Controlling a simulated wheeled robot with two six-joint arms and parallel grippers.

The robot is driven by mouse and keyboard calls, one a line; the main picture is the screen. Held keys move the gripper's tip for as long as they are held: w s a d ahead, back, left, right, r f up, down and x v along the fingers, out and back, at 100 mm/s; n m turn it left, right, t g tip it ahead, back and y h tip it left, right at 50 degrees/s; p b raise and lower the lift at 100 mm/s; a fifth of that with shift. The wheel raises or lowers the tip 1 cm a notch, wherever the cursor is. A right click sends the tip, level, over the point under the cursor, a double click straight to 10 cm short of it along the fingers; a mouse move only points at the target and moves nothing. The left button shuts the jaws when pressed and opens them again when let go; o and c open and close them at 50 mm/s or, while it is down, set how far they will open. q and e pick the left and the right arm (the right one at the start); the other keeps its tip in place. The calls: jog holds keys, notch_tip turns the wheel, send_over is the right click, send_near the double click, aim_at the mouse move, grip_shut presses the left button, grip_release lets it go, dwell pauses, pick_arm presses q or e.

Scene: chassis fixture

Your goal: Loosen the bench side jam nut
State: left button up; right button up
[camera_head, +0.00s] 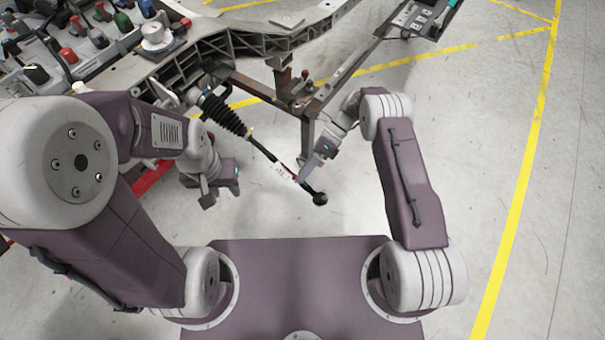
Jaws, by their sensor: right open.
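A black steering rod (263,150) with a ribbed rubber boot (222,114) slants down and right from the chassis fixture (235,42). It ends in a dark ball end (319,199). Red and pale marks show on the rod near its lower part. The jam nut is too small to tell apart there. My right gripper (301,178) is open at the lower rod, a little above the ball end; I cannot tell whether it touches. My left gripper (208,197) hangs left of the rod, apart from it, and its jaws are too unclear to read.
A brown steel stand (310,100) supports the fixture behind the rod. A tool tray (420,18) is at the top right. The floor right of my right arm is clear, with yellow lines.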

jog(key=v, duration=0.8)
